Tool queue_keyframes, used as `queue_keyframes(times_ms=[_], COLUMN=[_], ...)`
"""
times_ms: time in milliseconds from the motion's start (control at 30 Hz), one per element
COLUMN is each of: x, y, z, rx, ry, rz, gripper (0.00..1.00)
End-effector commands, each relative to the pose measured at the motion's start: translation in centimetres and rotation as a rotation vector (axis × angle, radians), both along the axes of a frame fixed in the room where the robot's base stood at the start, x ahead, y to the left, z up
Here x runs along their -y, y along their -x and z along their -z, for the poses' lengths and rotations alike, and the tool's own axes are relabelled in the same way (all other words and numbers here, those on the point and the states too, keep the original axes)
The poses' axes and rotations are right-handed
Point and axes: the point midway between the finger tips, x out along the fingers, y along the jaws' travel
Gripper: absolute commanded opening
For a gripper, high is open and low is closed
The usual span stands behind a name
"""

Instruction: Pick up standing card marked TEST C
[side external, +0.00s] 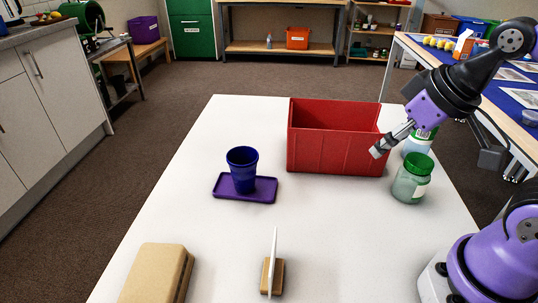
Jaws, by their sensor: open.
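A thin white standing card (273,252) is seen nearly edge-on at the front middle of the white table. It stands upright in a small tan block (278,278). Its face is turned away from this view, so no marking can be read. My gripper (378,152) is open and seems empty, though its jaws look small here. It is in the air in front of the right end of a red bin, well behind and to the right of the card. It touches neither the card nor its block.
The red bin (335,155) stands at the table's back. A blue cup (243,182) sits on a purple tray (226,192) to the left. A green-lidded jar (409,185) and a bottle (416,143) stand at right. A tan box (155,272) lies front left. The table's middle is clear.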

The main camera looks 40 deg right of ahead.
Motion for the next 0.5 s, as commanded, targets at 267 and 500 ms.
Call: queue_keyframes(times_ms=[267,500], x=[0.0,-2.6], y=[0.0,-1.4], z=[0.0,-0.3], rx=[0.000,-0.061], ry=[0.000,0.042], rz=[0.000,-0.265], gripper=[0.39,0.39])
